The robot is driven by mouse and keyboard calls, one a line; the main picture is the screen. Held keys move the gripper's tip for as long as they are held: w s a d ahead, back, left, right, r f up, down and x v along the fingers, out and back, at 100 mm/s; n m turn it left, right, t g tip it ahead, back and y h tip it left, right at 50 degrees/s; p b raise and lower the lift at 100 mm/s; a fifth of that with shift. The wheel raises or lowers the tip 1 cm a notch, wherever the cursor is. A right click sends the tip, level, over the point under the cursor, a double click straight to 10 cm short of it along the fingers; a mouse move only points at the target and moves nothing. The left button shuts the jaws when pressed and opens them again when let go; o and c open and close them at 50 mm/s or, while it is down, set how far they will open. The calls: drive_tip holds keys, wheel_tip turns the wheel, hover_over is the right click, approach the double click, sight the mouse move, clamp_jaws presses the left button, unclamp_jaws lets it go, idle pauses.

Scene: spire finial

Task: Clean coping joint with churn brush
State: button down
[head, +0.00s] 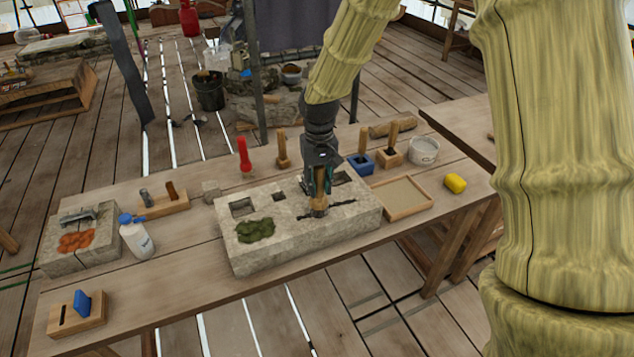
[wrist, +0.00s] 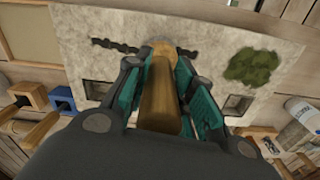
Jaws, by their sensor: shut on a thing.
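My gripper (head: 322,180) is shut on the wooden handle of the churn brush (head: 319,203). In the wrist view the brush handle (wrist: 160,95) runs between the teal finger pads. The brush points down at the pale coping stone (head: 290,248), over the dark joint (head: 345,207). In the wrist view the joint (wrist: 115,45) shows as a jagged dark line, partly hidden behind the brush. I cannot tell whether the bristles touch the stone. A patch of green moss (head: 255,230) lies on the stone to the left; it also shows in the wrist view (wrist: 252,66).
A shallow tray (head: 407,211), a yellow sponge (head: 455,183) and a white bucket (head: 424,150) stand on the right. A blue holder (head: 361,165) and a red-handled tool (head: 244,155) stand behind the stone. A white bottle (head: 136,238) stands left.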

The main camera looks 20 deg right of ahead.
drive_tip(key=shift+d, duration=0.15)
drive_tip(key=shift+d+p, duration=0.35)
drive_tip(key=shift+d, duration=0.9)
drive_tip(key=shift+d, duration=0.15)
drive_tip(key=shift+w+d+p, duration=0.1)
drive_tip(key=shift+d+p, duration=0.35)
drive_tip(key=shift+d, duration=0.9)
drive_tip(key=shift+d, duration=0.15)
drive_tip(key=shift+d+f+p, duration=0.1)
drive_tip(key=shift+d+p, duration=0.3)
drive_tip(key=shift+d, duration=0.95)
drive_tip(key=shift+d+p, duration=0.5)
drive_tip(key=shift+d, duration=1)
